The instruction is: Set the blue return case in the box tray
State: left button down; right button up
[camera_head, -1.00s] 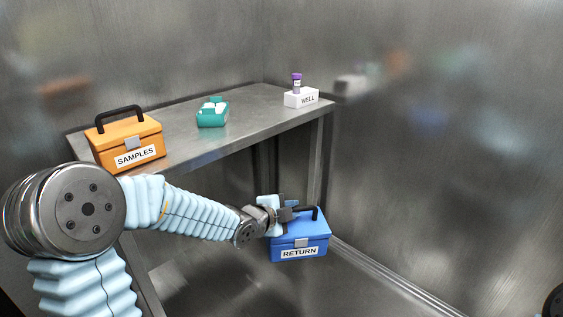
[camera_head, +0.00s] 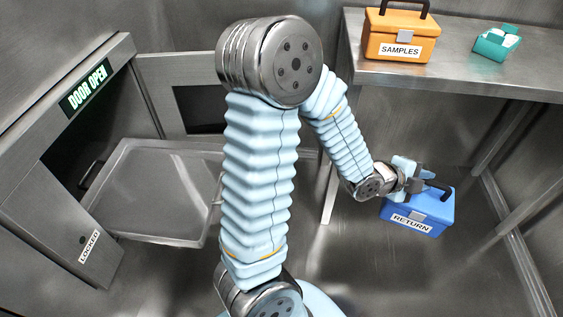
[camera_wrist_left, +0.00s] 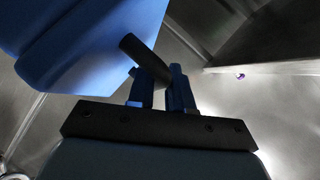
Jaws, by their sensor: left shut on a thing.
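The blue return case (camera_head: 432,211), labelled RETURN, hangs at the right of the head view, below the bench's height. My left gripper (camera_head: 426,180) is shut on its black handle. In the left wrist view the fingers (camera_wrist_left: 162,90) close on the dark handle (camera_wrist_left: 138,52), and the blue case (camera_wrist_left: 90,38) fills the upper left. A shallow metal tray (camera_head: 165,195) is at the left of the head view, by the open hatch, and looks empty. The case is well to the right of the tray. My right gripper is not in view.
The hatch carries a DOOR OPEN sign (camera_head: 88,88) and a LOCKED label (camera_head: 90,247). The metal bench (camera_head: 450,77) at upper right bears the orange SAMPLES case (camera_head: 385,30) and a teal holder (camera_head: 493,46).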

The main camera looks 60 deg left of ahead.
aim_at(185, 191)
jog(key=u, duration=0.45)
jog(key=i+u, duration=0.1)
jog(key=u, duration=0.8)
jog(key=l+u, duration=0.1)
jog(key=u, duration=0.8)
jog(key=l+u, duration=0.15)
jog(key=u, duration=0.75)
jog(key=i+l, duration=0.05)
